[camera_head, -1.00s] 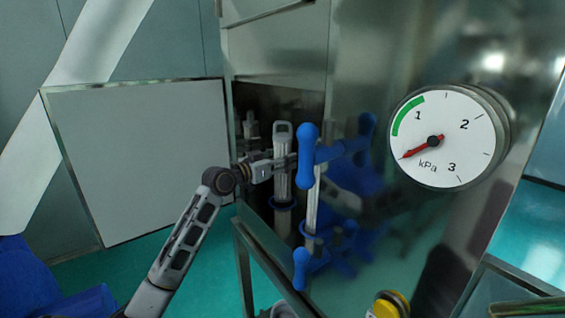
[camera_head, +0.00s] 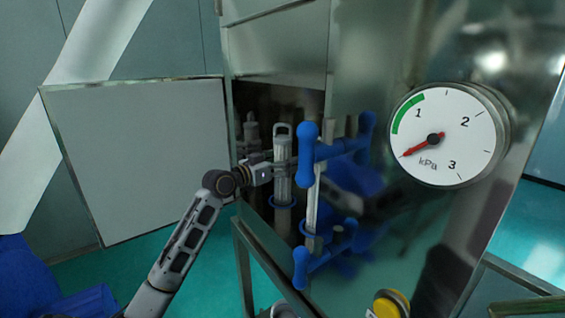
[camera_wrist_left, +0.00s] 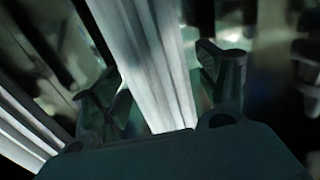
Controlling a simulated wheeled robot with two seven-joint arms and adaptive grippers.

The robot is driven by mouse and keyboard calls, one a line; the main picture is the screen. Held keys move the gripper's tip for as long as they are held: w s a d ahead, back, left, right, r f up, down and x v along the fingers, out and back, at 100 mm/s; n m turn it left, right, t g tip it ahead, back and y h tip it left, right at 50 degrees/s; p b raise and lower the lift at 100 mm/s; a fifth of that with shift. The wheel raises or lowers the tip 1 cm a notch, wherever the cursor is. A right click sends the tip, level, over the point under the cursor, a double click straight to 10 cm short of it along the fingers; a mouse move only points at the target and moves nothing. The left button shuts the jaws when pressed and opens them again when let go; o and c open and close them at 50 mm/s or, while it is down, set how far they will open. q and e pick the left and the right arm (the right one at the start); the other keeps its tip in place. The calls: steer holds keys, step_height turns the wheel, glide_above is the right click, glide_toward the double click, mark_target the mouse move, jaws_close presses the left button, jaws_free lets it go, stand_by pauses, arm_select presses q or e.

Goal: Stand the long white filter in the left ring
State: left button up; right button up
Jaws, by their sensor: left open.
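The long white filter (camera_head: 283,155) stands upright in the dark opening of the metal cabinet, with a loop handle on top. Its lower part meets a blue ring (camera_head: 283,204), and the seating at the bottom is too small to tell. My left gripper (camera_head: 270,168) is at the filter's upper part, coming from the left. In the left wrist view its two fingers (camera_wrist_left: 162,92) are open, one on each side of a white ribbed filter body (camera_wrist_left: 150,60). Whether they touch it is unclear. My right gripper is not in view.
Blue handles (camera_head: 308,140) stand close to the right of the filter. A grey door panel (camera_head: 140,160) is open on the left. A pressure gauge (camera_head: 440,137) is on the steel wall at right. Another pale ribbed shape (camera_wrist_left: 25,125) lies at the left of the wrist view.

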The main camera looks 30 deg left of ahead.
arm_select(q)
steer(key=shift+r, duration=0.2)
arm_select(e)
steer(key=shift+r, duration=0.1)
arm_select(q)
steer(key=b+v, duration=0.2)
steer(key=v, duration=1)
steer(key=shift+b, duration=0.3)
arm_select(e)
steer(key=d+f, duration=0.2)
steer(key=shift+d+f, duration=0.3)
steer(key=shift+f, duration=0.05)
arm_select(q)
steer(key=shift+f, duration=0.1)
